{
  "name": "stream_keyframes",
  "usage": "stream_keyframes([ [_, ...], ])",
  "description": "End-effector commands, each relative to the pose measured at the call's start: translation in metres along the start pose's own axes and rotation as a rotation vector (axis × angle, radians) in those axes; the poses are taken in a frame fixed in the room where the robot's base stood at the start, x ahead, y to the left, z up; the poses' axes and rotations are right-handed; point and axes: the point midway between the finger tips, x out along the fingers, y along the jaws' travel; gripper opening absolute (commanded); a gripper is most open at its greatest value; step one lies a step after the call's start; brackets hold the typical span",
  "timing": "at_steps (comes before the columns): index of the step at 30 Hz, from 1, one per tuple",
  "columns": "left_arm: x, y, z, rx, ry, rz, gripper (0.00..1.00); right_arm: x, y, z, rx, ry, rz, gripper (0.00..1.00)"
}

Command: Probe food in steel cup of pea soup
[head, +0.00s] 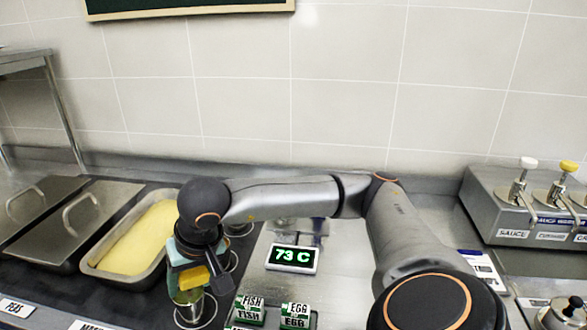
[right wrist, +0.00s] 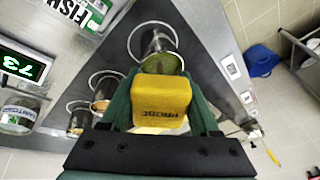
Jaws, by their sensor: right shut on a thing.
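My right gripper (head: 192,262) is shut on a yellow block-shaped probe (right wrist: 162,98) with lettering that looks like "PROBE". The probe also shows in the head view (head: 193,277), just above and behind a steel cup (head: 189,297) with green contents. That cup of green soup (right wrist: 160,64) stands just beyond the probe in the right wrist view, upright in a ring. The probe's tip is hidden, so I cannot tell whether it touches any soup. A display (head: 292,257) reads 73 C. My left gripper is not in view.
Other steel cups stand in rings beside the probe, one with orange contents (right wrist: 101,104). A deep pan of yellow food (head: 135,240) and lidded pans (head: 85,225) lie left. FISH (head: 249,309) and EGG (head: 295,315) blocks stand right of the green cup. Sauce pumps (head: 520,185) stand far right.

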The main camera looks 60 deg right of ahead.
Motion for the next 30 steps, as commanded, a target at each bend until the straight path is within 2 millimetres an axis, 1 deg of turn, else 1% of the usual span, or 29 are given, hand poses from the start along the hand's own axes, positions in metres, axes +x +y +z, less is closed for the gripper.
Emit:
stream_keyframes([
  [1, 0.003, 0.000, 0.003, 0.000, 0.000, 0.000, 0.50, 0.021, 0.006, 0.023, -0.007, -0.075, 0.029, 0.05],
  [7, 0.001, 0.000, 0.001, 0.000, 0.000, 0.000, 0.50, 0.018, 0.006, 0.022, -0.007, -0.075, 0.029, 0.05],
  [17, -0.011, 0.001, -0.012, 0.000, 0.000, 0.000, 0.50, -0.006, 0.001, 0.014, -0.009, -0.074, 0.028, 0.05],
  [30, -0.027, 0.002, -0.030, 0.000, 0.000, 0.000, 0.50, -0.044, -0.005, -0.001, -0.010, -0.062, 0.027, 0.05],
])
